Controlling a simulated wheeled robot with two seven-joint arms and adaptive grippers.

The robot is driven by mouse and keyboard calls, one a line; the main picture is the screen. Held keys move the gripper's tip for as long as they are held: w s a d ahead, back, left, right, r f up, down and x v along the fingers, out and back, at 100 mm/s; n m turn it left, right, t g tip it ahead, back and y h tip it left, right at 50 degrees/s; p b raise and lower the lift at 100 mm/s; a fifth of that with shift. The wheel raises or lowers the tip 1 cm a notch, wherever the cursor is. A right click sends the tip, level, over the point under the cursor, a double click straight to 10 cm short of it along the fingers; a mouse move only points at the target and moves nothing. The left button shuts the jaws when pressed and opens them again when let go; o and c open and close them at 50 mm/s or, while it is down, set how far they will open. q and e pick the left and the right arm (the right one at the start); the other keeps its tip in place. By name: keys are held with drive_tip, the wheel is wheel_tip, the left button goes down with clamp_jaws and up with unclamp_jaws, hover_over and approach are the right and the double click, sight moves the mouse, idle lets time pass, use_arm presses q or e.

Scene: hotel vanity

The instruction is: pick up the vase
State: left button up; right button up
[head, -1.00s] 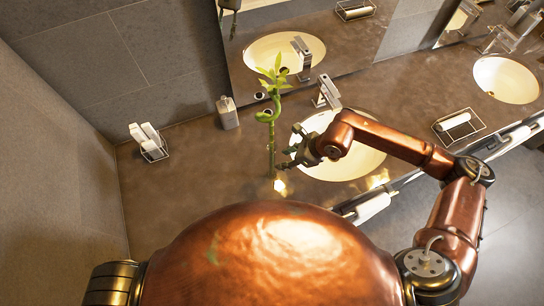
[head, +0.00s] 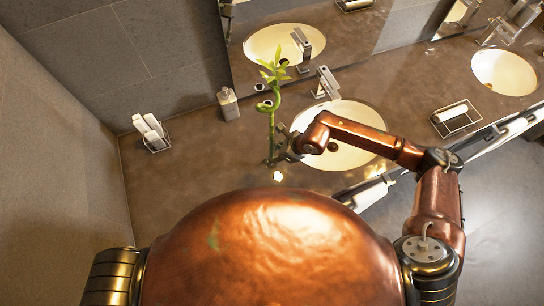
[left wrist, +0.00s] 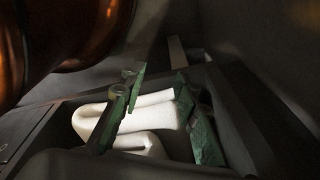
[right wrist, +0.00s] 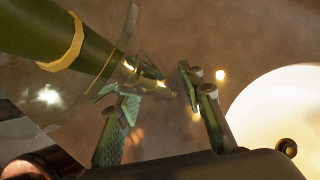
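The vase is clear glass with a green bamboo stalk (head: 272,125) standing in it; the glass barely shows in the head view. In the right wrist view the curved glass vase (right wrist: 122,35) and the stalk (right wrist: 85,48) come in from the upper left. My right gripper (head: 274,160) is at the lower part of the stalk in the head view. In the right wrist view its fingers (right wrist: 158,85) are apart, with the stalk's lower end near the gap. I cannot tell if they touch the glass. My left gripper (left wrist: 158,103) is open, visible only in the left wrist view.
A sink (head: 350,150) lies right of the vase, with a faucet (head: 326,84) behind it. A soap bottle (head: 228,103) and a rack of rolled towels (head: 152,132) stand at the back left. White rolled towels (left wrist: 150,115) lie near my left gripper.

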drive_tip(key=c, duration=0.5)
drive_tip(key=shift+c, duration=1.3)
clamp_jaws()
drive_tip(key=shift+r, duration=0.1)
use_arm(q)
drive_tip(key=shift+s, duration=0.75)
drive_tip(key=shift+f, duration=0.15)
use_arm(e)
drive_tip(key=shift+r, duration=0.1)
